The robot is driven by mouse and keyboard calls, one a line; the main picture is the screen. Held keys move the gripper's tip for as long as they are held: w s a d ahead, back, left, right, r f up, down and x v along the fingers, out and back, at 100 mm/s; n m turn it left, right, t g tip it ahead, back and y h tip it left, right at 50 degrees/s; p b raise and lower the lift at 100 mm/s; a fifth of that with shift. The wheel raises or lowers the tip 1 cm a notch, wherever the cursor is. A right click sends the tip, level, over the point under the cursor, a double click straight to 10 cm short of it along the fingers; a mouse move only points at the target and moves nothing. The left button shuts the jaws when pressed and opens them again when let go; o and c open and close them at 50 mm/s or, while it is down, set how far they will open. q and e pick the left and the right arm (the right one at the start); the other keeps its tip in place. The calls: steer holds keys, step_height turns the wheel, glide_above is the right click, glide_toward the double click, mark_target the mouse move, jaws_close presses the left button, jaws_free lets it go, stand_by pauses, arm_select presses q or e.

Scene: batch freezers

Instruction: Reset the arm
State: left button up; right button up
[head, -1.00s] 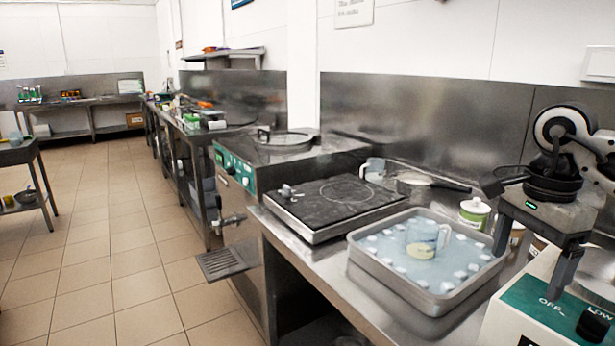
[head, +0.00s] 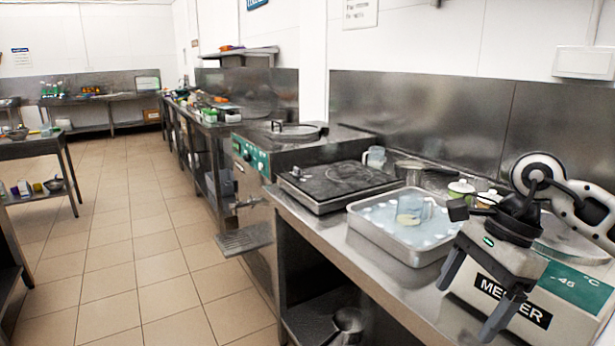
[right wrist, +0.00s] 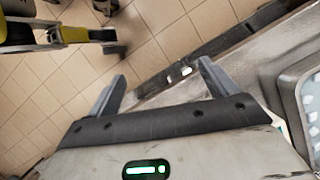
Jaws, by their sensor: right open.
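My right gripper (head: 466,313) is at the lower right of the head view, in front of the white and green METLER machine. Its two grey fingers are apart, pointing down, with nothing between them. In the right wrist view the gripper (right wrist: 162,72) is open and empty over the tiled floor and the counter's front edge. My left gripper is not seen in the head view.
A steel tray (head: 372,240) with ice-like cubes and a glass jug (head: 410,210) sits on the counter. Behind it are a black hotplate (head: 338,184) and a small lidded pot (head: 461,187). The tiled floor (head: 130,240) at left is open.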

steer(key=s+a+f+m+t+y, duration=0.15)
steer(key=a+m+t+y, duration=0.25)
steer(key=a+m+y, duration=0.55)
steer(key=s+a+m+t+y, duration=0.25)
steer(key=a+m+y, duration=0.45)
steer(key=a+m, duration=0.4)
steer(key=w+d+f+m+t+h, duration=0.1)
steer(key=d+f+m+t+h, duration=0.35)
steer(key=m, duration=0.65)
steer(key=w+d+f+m+t+h, duration=0.1)
steer(key=f+m+t+h, duration=0.6)
steer(key=m, duration=0.4)
steer(key=s+d+f+m+g+h, duration=0.2)
steer(key=s+f+m, duration=0.3)
steer(key=f, duration=0.3)
steer(key=s+d+f+m+g+h, duration=0.1)
steer(key=s+f+m+g+h, duration=0.3)
steer(key=s+f, duration=0.3)
steer(key=shift+s+d+f+m+g, duration=0.15)
steer(key=shift+d+f+m+g, duration=0.25)
steer(key=shift+m+g, duration=0.2)
